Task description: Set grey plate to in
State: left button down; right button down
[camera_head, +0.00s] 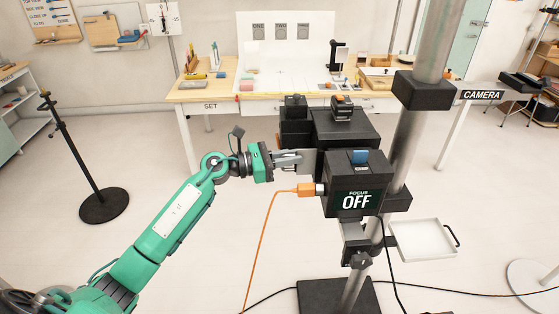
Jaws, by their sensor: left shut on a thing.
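The grey plate (310,164) sticks out from the left side of the black camera body (345,128), behind the box marked FOCUS OFF (356,190). My left gripper (298,158) reaches in from the left and is shut on the plate's outer part. The fingers cover some of the plate, and its inner edge is hidden at the camera. I cannot tell how deep it sits inside. My right gripper is not in view.
An orange plug (303,190) with its cable hangs just below my left gripper. A metal column (408,130) stands right of the camera, with a small tray (422,240) lower down. The SET table (210,96) is behind. Floor to the left is open around a black stand (103,205).

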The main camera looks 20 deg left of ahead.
pick_arm(q)
jog(key=shift+w+a+r, duration=0.15)
jog(key=shift+a+r, duration=0.1)
jog(key=shift+a, duration=0.05)
jog(key=c, duration=1.7)
grip_release()
jog(key=shift+o, duration=0.9)
jog(key=shift+w+f, duration=0.1)
jog(key=shift+f, duration=0.15)
jog(key=shift+s+a, duration=0.1)
jog(key=shift+s, duration=0.1)
jog(key=b+v, duration=0.6)
jog(key=v, duration=0.7)
jog(key=shift+a+b, duration=0.2)
jog(key=shift+b, duration=0.1)
jog(key=shift+c, duration=0.4)
